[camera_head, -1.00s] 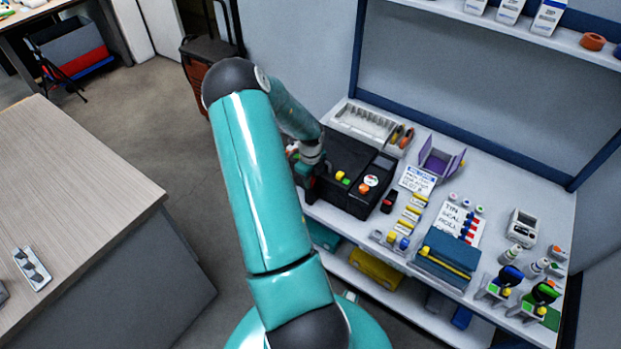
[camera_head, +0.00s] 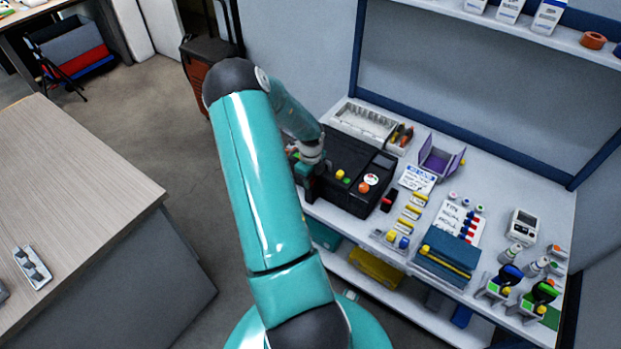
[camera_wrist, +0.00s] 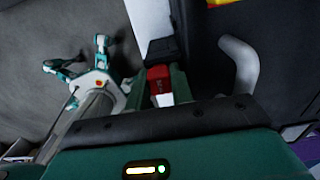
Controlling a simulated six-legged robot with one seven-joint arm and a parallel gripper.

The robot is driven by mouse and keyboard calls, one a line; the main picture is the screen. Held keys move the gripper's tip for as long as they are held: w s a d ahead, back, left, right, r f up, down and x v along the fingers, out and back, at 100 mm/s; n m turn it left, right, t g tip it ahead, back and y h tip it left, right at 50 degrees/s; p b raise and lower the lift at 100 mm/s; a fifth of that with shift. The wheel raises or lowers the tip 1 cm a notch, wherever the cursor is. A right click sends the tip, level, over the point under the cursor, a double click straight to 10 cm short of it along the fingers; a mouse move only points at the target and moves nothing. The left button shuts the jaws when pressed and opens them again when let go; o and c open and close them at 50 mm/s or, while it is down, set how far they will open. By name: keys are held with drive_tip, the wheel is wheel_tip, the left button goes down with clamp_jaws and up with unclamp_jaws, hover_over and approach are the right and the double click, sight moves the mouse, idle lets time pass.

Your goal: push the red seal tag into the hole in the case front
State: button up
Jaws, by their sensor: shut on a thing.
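The red seal tag (camera_wrist: 160,87) shows in the wrist view, gripped between the fingers of my gripper (camera_wrist: 160,80). My gripper is shut on it. The black case (camera_head: 347,158) stands on the bench in the head view, with yellow, green and orange buttons on top. In the head view my gripper (camera_head: 312,182) is at the case's left front side, partly hidden by my own arm. In the wrist view a grey curved handle (camera_wrist: 243,66) on the dark case is right of the tag. I cannot see the hole, nor tell whether the tag touches the case.
A small dark-and-red item (camera_head: 388,201) and several yellow pieces (camera_head: 413,212) lie right of the case. A white rack (camera_head: 364,121) and a purple open box (camera_head: 440,160) stand behind. A lower shelf (camera_head: 345,268) runs under the bench. Open floor (camera_head: 200,170) lies to the left.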

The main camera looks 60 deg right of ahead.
idle(0.4)
drive_tip(key=o, duration=1)
drive_tip(key=shift+d, duration=0.1)
drive_tip(key=shift+c, duration=1.3)
drive_tip(key=shift+o, duration=0.8)
drive_tip(key=shift+d+r, duration=0.1)
drive_tip(key=shift+r, duration=3.4)
